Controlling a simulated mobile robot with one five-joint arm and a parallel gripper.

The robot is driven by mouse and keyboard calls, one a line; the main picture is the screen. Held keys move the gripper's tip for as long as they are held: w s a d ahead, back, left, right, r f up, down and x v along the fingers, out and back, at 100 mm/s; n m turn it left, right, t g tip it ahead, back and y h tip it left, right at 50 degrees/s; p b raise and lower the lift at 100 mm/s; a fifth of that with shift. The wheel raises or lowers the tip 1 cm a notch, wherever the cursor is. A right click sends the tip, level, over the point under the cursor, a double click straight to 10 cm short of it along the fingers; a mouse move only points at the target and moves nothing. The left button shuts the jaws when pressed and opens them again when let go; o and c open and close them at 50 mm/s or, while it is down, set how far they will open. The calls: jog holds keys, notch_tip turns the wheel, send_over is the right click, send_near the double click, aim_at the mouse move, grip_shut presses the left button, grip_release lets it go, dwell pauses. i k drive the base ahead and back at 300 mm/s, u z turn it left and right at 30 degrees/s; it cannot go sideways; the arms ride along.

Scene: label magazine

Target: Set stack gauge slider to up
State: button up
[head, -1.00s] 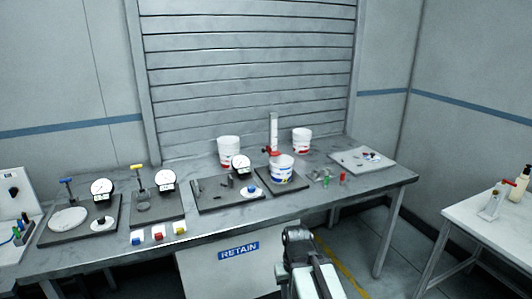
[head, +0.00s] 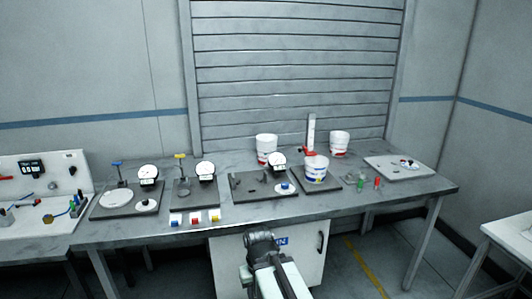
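A tall pale upright column (head: 311,130) stands at the back right of the grey workbench, and it looks like the stack gauge. A red piece (head: 308,151) sits low on it, near its foot, and looks like the slider. A white tub in front hides part of the foot. My arm rises from the bottom middle of the picture, in front of the bench and well short of the column. No gripper fingers can be made out, so my gripper is not seen.
A white tub with blue and red marks (head: 316,169) stands before the column, with tubs on either side behind it. Dial gauges (head: 148,172) on dark plates fill the left. A pale tray (head: 399,167) lies at right. The bench's front edge (head: 330,215) lies beyond my arm.

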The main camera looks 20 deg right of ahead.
aim_at(305, 150)
jog(key=u, duration=3.1)
jog(key=k, duration=1.75)
jog(key=z, duration=1.6)
jog(key=i, duration=0.9)
